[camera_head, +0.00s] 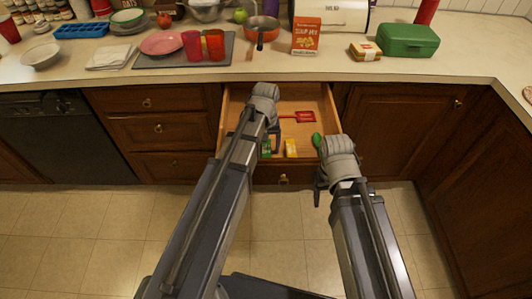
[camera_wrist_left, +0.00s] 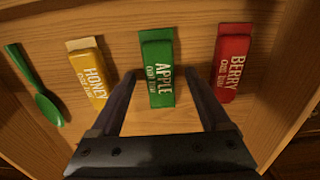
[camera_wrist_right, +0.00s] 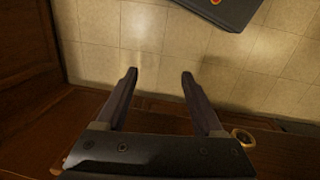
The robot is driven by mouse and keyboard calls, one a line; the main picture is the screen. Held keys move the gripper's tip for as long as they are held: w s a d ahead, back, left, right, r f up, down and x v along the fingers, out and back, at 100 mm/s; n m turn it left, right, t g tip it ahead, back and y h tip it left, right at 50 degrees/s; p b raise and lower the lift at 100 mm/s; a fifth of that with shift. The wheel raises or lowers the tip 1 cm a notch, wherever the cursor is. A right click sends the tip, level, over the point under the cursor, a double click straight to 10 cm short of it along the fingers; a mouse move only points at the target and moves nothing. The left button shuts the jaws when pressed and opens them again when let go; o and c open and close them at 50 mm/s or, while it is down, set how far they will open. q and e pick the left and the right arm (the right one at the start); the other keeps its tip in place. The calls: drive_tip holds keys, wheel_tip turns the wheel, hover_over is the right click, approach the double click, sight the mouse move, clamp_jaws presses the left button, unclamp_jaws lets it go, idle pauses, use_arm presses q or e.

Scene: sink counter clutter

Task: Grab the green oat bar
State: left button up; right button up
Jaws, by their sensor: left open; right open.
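The green oat bar (camera_wrist_left: 157,72), labelled APPLE, lies in the open drawer between a yellow HONEY bar (camera_wrist_left: 87,72) and a red BERRY bar (camera_wrist_left: 232,62). In the head view the green bar (camera_head: 266,149) is partly hidden by my left arm. My left gripper (camera_wrist_left: 160,80) is open over the drawer, its fingertips to either side of the green bar in the left wrist view. Nothing is between its fingers that I can see held. My right gripper (camera_wrist_right: 159,73) is open and empty, in front of the cabinet beside the drawer, with floor below it.
The drawer (camera_head: 234,104) also holds a green spoon (camera_head: 316,141) and a red utensil (camera_head: 305,117). The drawer walls stand close around the bars. The counter above carries a soup mix box (camera_head: 306,36), a red pan (camera_head: 262,29) and a green case (camera_head: 407,41).

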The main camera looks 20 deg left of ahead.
sight(266, 149)
use_arm(q)
clamp_jaws()
idle(0.5)
wheel_tip(266, 149, up, 10)
drive_tip(key=p, duration=1)
